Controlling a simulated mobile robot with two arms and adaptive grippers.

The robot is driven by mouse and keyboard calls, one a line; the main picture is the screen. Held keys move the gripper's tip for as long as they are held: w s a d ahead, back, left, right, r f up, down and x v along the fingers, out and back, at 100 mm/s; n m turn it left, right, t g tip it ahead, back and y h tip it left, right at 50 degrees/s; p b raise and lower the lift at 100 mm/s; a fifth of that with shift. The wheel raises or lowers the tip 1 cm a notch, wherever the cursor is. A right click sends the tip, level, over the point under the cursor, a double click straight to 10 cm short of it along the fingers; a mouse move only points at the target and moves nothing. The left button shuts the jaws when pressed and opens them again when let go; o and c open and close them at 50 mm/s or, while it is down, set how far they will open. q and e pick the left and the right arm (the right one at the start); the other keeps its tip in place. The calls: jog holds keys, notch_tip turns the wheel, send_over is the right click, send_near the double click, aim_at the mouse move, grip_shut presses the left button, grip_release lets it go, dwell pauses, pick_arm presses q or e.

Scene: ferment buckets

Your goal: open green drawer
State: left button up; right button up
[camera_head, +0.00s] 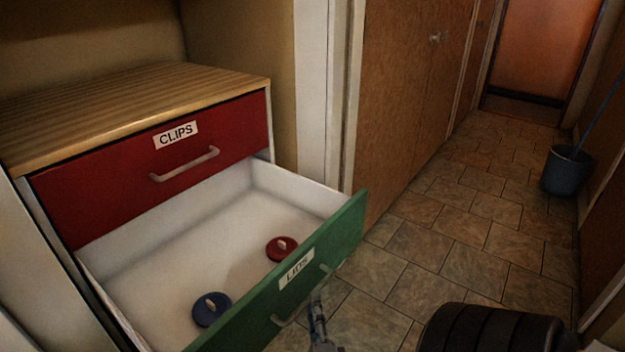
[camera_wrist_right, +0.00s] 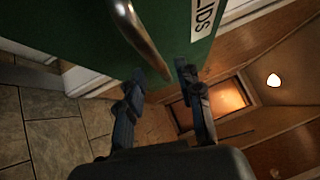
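The green drawer (camera_head: 345,240), labelled LIDS, stands pulled well out of the cabinet below the red drawer. Its white inside shows, with a red lid (camera_head: 282,248) and a blue lid (camera_head: 211,309) lying in it. Its metal handle (camera_head: 289,318) is on the green front and also shows in the right wrist view (camera_wrist_right: 138,36). My right gripper (camera_wrist_right: 161,76) has its fingers apart by one end of the handle; I cannot tell whether they touch it. In the head view the right gripper (camera_head: 318,318) is partly visible in front of the drawer. My left gripper is not visible.
The shut red drawer (camera_head: 105,190), labelled CLIPS, is above, under a wooden top (camera_head: 130,105). Wooden cupboard doors (camera_head: 405,75) line the corridor. A dark bucket (camera_head: 566,172) with a stick stands at the right. The tiled floor (camera_head: 470,210) between is clear.

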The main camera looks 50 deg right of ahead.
jog(key=v, duration=0.8)
jog(key=shift+s+a, duration=0.15)
